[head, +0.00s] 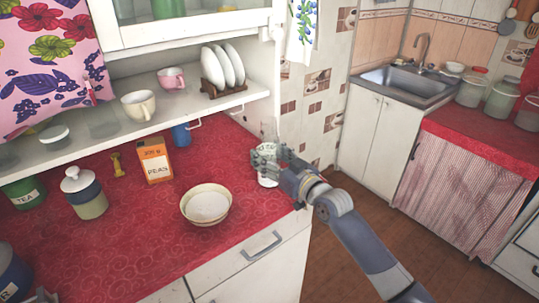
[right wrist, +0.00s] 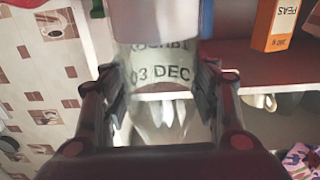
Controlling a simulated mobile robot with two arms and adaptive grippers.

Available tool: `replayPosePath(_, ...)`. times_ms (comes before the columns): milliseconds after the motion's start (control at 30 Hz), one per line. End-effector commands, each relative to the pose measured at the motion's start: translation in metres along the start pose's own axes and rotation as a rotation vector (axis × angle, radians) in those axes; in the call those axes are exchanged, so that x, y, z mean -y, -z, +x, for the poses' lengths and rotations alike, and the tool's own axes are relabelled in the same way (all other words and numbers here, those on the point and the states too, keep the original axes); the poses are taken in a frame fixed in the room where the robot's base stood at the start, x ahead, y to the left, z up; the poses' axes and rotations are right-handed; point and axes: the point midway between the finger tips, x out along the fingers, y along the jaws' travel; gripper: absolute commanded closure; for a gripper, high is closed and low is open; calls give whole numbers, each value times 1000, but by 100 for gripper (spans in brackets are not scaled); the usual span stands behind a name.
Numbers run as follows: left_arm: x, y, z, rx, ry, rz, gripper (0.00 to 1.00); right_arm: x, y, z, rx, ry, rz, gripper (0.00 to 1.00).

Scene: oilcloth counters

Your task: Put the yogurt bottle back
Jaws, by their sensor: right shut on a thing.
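The yogurt bottle (head: 268,180) is pale, with a dated label, and is at the right end of the red counter. My right gripper (head: 270,160) is shut on it and hides its middle. In the right wrist view the bottle (right wrist: 160,68) sits between the two fingers, its label reading "03 DEC". I cannot tell whether its base touches the counter. My left gripper is not in view.
A cream bowl (head: 206,205) and an orange peas box (head: 154,160) stand on the red counter (head: 130,245), left of the bottle. A lidded jar (head: 84,193) stands further left. Above, a white shelf (head: 190,113) holds cups and a plate rack.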

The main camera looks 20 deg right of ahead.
Motion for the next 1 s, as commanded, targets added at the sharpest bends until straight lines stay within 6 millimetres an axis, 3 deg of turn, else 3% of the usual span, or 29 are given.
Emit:
replayPosePath(233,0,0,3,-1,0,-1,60,0,-1,0,-6,-1,0,92)
replayPosePath(267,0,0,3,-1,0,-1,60,0,-3,0,-1,0,0,43)
replayPosePath(333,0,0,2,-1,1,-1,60,0,-2,0,-1,0,1,27)
replayPosePath(767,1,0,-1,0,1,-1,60,0,2,0,-1,0,1,25)
replayPosePath(1000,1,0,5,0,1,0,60,0,-2,-30,1,0,-1,25)
